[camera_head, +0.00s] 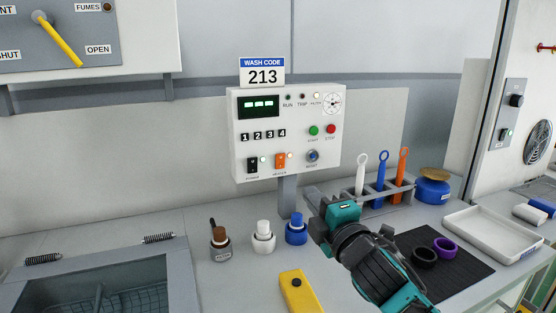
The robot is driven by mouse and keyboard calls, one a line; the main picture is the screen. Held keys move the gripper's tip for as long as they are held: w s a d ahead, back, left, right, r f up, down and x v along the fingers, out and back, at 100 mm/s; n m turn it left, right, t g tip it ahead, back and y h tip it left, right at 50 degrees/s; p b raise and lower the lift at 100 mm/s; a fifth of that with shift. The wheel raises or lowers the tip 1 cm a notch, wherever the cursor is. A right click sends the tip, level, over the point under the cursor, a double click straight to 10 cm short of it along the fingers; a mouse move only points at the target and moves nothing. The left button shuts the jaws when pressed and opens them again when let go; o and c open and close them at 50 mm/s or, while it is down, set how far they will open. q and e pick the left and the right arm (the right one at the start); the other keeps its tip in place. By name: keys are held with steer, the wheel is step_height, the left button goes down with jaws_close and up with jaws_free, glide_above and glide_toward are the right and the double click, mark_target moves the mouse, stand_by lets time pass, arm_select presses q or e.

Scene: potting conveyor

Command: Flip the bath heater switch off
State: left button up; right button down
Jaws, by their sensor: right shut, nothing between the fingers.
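The white control box (285,118) stands on a grey post at the back of the bench, under a sign reading WASH CODE 213. The orange heater switch (280,161) is low on its face, with a small lit lamp beside it. A black switch (252,165) sits to its left, also with a small lamp. I cannot make out which way the heater switch is tipped. My right gripper (316,205) is shut and empty, below and to the right of the heater switch, apart from the box. My left gripper is not in view.
Small bottles with brown, white and blue caps (296,230) stand below the box. A rack (352,200) holds white, blue and orange tools to the right. A yellow object (299,291) lies in front. A white tray (490,238) and a black mat (470,268) are at right.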

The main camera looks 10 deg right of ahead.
mark_target(281, 158)
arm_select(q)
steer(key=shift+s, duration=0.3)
arm_select(e)
steer(key=shift+s+r, duration=0.1)
steer(key=shift+r, duration=0.05)
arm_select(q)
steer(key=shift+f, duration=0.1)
arm_select(e)
steer(key=x, duration=1.4)
steer(key=shift+b, duration=0.4)
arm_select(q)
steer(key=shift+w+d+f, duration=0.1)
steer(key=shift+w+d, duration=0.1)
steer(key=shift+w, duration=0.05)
